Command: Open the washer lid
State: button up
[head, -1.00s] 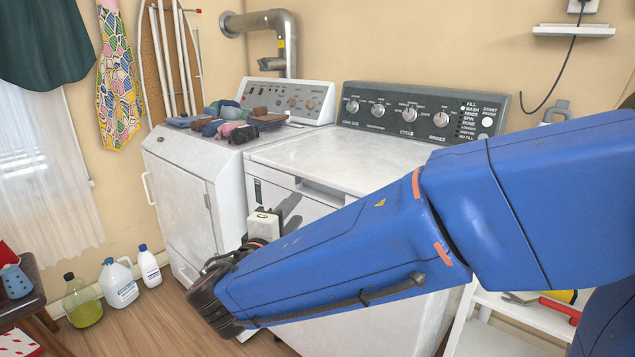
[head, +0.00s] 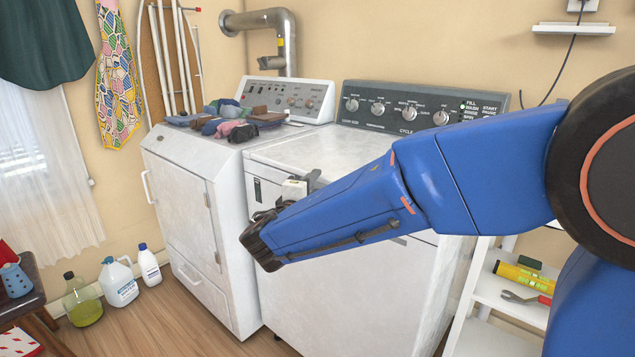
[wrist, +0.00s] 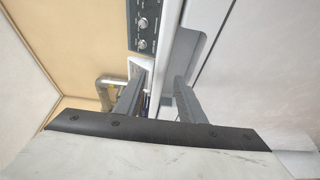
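The white washer (head: 345,270) stands in the middle of the head view, with a dark control panel (head: 420,106) at its back. Its lid (head: 330,148) lies flat and shut on top; my arm covers part of it. My gripper (head: 308,181) is at the washer's upper front edge, by the lid's front. In the wrist view my gripper (wrist: 164,75) has its two grey fingers apart, with the white lid edge (wrist: 170,62) showing between them. The right finger overlaps the grey handle recess (wrist: 205,42). I cannot tell whether either finger touches the washer.
Bottles (head: 118,284) stand on the floor at the left. A white shelf (head: 490,300) with tools is at the right. The wall (head: 430,45) is behind the machines.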

aim_at(319, 180)
jog(key=shift+x, duration=1.6)
